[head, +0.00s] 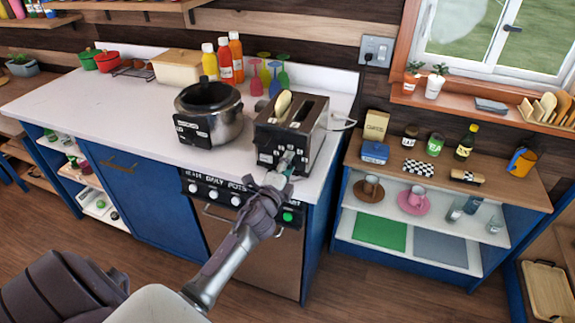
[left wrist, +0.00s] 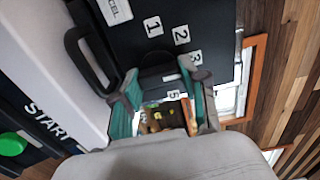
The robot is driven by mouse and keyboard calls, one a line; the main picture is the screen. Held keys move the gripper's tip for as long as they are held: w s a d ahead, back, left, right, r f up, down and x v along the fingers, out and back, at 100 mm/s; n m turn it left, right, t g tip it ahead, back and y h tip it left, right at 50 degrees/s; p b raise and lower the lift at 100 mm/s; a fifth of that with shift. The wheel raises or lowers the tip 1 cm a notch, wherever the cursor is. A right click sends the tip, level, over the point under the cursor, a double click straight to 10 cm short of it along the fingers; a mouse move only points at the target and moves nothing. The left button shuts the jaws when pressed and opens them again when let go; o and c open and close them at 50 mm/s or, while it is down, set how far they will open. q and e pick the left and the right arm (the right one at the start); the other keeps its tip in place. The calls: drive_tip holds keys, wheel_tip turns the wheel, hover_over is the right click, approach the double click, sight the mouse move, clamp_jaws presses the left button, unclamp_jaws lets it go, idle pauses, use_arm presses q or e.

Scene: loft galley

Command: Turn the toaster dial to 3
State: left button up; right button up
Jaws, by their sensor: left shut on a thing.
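The toaster (head: 309,143) stands near the right front edge of the white counter, with a slice of bread in one slot. My left gripper (head: 284,168) reaches its front panel from the front. In the left wrist view, my left gripper (left wrist: 162,98) has its teal fingers on either side of the dark dial (left wrist: 158,74) and is shut on it. The dial's pointer cannot be made out. My right gripper is not in view.
A pressure cooker (head: 208,113) stands close left of the toaster. Coloured glasses (head: 275,72) and sauce bottles (head: 224,58) stand behind. Below is the dishwasher panel with a green START button (head: 288,217). A lower wooden shelf unit (head: 445,165) stands to the right.

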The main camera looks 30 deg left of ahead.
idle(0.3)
use_arm(q)
drive_tip(key=o, duration=1.1)
drive_tip(key=shift+o, duration=0.2)
drive_tip(key=shift+s, duration=0.15)
drive_tip(key=v, duration=1.1)
drive_tip(key=shift+s, duration=0.35)
drive_tip(key=shift+d+f, duration=0.1)
drive_tip(key=shift+f, duration=0.1)
